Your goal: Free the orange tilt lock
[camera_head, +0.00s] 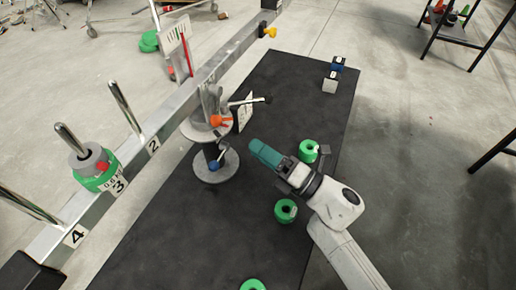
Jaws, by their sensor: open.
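My gripper (256,148) is open, with teal fingers pointing up and left toward the mount. It is a little to the right of and below the orange lock, apart from it. A blue knob (214,165) shows lower on the post.
The metal beam (185,118) crosses diagonally with upright pegs and number labels. A green weight (94,182) is on peg 3. Green weights (286,211) lie on the black mat (180,250) near my arm.

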